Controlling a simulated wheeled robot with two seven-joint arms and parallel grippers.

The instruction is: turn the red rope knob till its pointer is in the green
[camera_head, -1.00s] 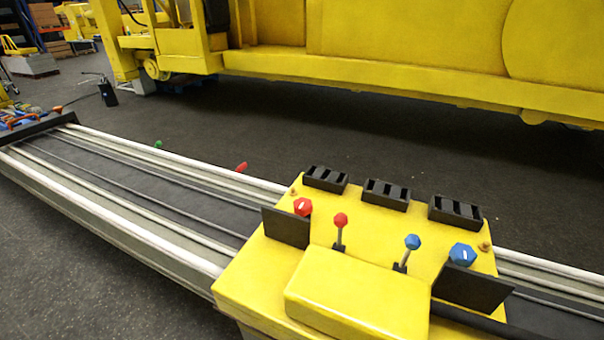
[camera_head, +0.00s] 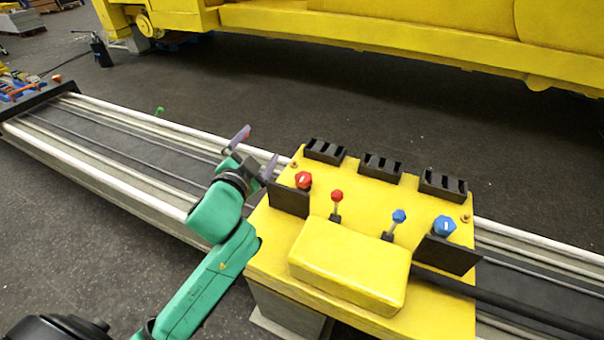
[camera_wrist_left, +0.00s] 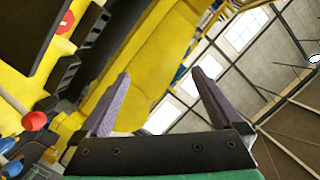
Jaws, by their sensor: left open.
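The red knob (camera_head: 303,180), with a white pointer mark on its face, is on the left side of the yellow console (camera_head: 276,227), behind a black plate (camera_head: 289,199). A red knob face with a white mark also shows at the upper left of the left wrist view (camera_wrist_left: 65,22). I cannot make out a green zone around it. My left gripper (camera_head: 255,151) is open and empty, left of the knob and apart from it, above the rails. Its two fingers show spread in the left wrist view (camera_wrist_left: 160,100). My right gripper is not in view.
A red-topped lever (camera_head: 336,196), a blue-topped lever (camera_head: 399,216) and a blue knob (camera_head: 444,226) stand on the console to the right. Several black slotted blocks (camera_head: 380,166) line its back edge. A yellow machine (camera_head: 400,40) stands behind, across open floor.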

